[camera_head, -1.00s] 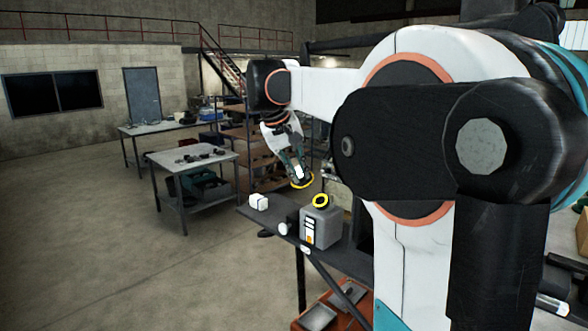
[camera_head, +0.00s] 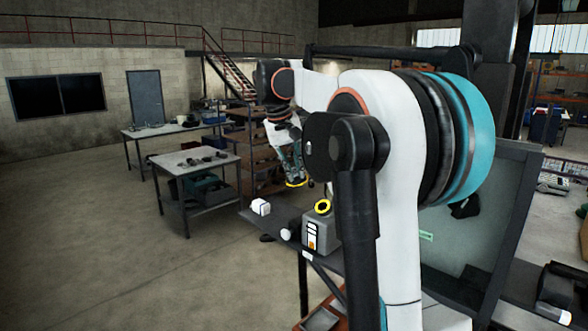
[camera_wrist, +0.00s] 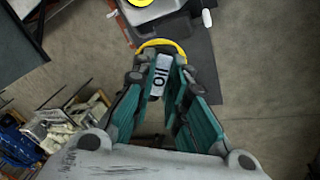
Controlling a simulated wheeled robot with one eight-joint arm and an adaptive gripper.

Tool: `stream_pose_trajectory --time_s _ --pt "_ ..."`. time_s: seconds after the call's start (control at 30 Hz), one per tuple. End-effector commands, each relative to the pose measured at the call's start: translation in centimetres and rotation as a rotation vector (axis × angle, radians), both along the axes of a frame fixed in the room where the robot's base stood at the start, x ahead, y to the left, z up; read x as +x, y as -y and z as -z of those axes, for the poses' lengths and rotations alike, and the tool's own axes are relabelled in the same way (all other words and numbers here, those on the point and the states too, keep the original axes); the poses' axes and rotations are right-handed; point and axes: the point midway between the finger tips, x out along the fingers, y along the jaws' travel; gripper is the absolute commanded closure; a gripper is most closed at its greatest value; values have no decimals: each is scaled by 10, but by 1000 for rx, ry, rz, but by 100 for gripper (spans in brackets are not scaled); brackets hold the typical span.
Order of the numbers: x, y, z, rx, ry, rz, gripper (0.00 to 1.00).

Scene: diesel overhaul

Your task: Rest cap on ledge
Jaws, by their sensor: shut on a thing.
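A yellow ring-shaped cap (camera_head: 296,184) is at the tip of my gripper (camera_head: 293,175), in the air beyond the dark ledge (camera_head: 252,216). In the wrist view my gripper (camera_wrist: 165,75) is shut on the cap (camera_wrist: 167,43); its yellow rim arcs past the fingertips. A white piece with dark marks shows between the fingers. A grey canister (camera_head: 313,233) with a yellow ring (camera_head: 322,206) around its top stands on the ledge. The cap is apart from the canister, and my arm hides part of the ledge.
A work table (camera_head: 195,161) with parts stands to the left, and shelves (camera_head: 258,160) stand behind my gripper. The floor at left is clear.

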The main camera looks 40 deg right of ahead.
Motion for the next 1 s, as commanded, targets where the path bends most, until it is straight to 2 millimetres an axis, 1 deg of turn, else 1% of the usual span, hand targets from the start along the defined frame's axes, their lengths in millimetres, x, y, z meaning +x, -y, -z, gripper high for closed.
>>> stream_pose_trajectory --time_s 0.8,1.0 --pt "41 17 53 140 -11 1 100" --pt "45 17 57 155 -12 0 100"
